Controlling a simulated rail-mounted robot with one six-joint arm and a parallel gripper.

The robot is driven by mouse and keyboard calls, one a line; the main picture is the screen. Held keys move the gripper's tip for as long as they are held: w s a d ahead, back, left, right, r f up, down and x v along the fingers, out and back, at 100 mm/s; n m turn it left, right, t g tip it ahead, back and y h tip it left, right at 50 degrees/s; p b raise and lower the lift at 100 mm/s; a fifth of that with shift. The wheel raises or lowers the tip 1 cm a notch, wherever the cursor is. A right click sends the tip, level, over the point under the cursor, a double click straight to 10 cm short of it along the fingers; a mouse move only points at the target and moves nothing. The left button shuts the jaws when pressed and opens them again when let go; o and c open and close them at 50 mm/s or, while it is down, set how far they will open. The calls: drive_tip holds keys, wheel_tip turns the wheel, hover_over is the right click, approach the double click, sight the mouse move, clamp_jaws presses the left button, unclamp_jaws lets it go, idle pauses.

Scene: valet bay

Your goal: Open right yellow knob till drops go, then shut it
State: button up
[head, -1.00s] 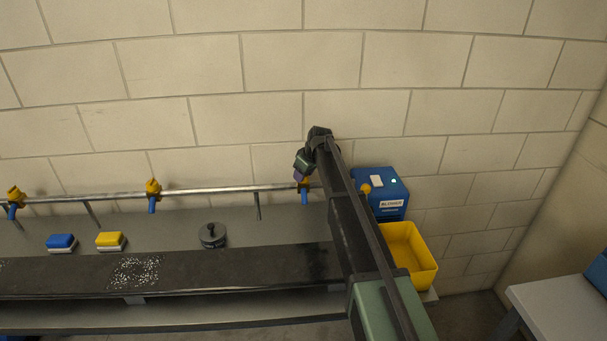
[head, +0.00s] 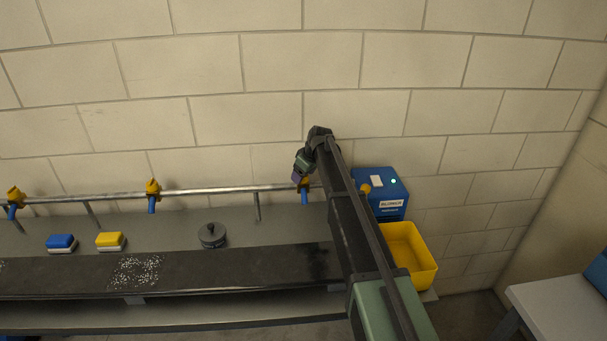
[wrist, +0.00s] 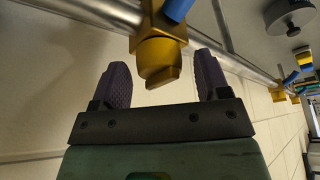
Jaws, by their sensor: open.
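The right yellow knob (wrist: 158,62) sits on a tap with a blue spout (wrist: 178,8) on the metal pipe. In the wrist view it lies between the two purple finger pads of my gripper (wrist: 162,80). The jaws are open, with a gap on each side of the knob. In the head view my gripper (head: 302,168) is at the right tap, and my arm hides most of it; its blue spout (head: 305,197) shows below. I cannot see any drops falling from it.
Two more yellow taps stand to the left, the middle one (head: 153,188) and the far left one (head: 14,196). A blue box (head: 398,190) and a yellow bin (head: 424,258) stand right of my arm. Blue and yellow sponges (head: 110,241) and a dark round cap (head: 212,235) lie on the bench.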

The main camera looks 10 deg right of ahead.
drive_tip(key=p+v, duration=0.9)
drive_tip(key=v, duration=0.1)
drive_tip(key=shift+d+r+p, duration=0.15)
drive_tip(key=shift+r+p, duration=0.2)
drive_tip(key=shift+s, duration=0.1)
drive_tip(key=s+a+f+m+g+h+b, duration=0.1)
drive_tip(key=s+f+b, duration=0.3)
drive_tip(key=s, duration=0.9)
drive_tip(key=s+a+f+m+g+h+b, duration=0.1)
drive_tip(key=s+f+m+b, duration=0.3)
drive_tip(key=s, duration=1)
drive_tip(key=s+a+f+m+g+b, duration=0.1)
drive_tip(key=s+f+m+b, duration=0.2)
drive_tip(key=s, duration=1)
drive_tip(key=shift+s+f+h+b, duration=0.4)
drive_tip(key=shift+f+b, duration=0.4)
drive_tip(key=shift+f, duration=0.6)
drive_tip(key=shift+w, duration=0.1)
